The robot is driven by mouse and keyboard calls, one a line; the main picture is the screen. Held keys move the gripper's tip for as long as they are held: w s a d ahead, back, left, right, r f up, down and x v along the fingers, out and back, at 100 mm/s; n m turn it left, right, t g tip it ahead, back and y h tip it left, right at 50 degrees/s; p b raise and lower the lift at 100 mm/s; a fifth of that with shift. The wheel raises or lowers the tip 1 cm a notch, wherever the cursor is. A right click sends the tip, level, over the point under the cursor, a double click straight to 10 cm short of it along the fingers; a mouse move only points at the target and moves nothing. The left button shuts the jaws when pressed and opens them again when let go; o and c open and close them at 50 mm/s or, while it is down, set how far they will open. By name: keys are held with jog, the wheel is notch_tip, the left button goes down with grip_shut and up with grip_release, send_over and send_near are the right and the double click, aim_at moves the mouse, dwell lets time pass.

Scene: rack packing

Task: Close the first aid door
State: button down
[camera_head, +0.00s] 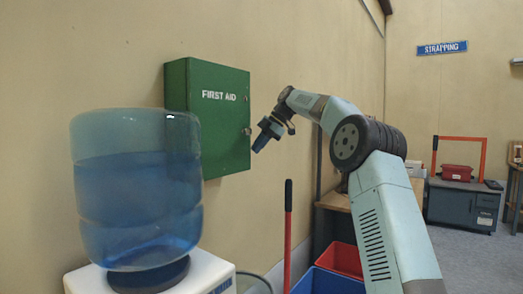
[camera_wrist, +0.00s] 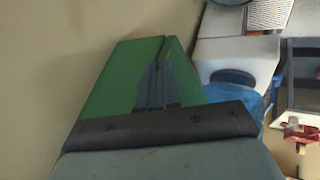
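The green first aid cabinet (camera_head: 218,130) hangs on the left wall, with white lettering on its door and a small knob at the door's right edge. The door looks shut or nearly shut; a small gap cannot be ruled out. My gripper (camera_head: 257,149) is just right of the cabinet, beside the door's knob edge, pointing down and left. In the wrist view the green cabinet (camera_wrist: 115,85) lies behind my gripper's dark fingers (camera_wrist: 158,66), with a thin dark seam along it. The fingers are together with nothing between them. Contact with the door cannot be told.
A blue water bottle (camera_head: 137,190) on a white dispenser (camera_head: 205,272) stands in front and left, overlapping the cabinet's lower left.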

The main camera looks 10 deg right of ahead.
jog(key=shift+s+a+r, duration=0.35)
jog(key=shift+s+a, duration=0.1)
jog(key=shift+a, duration=0.15)
jog(key=shift+s+d, duration=0.2)
jog(key=s+d+r, duration=0.2)
jog(key=d+r, duration=0.5)
jog(key=d, duration=0.2)
jog(key=shift+d, duration=0.35)
jog(key=shift+a+r, duration=0.1)
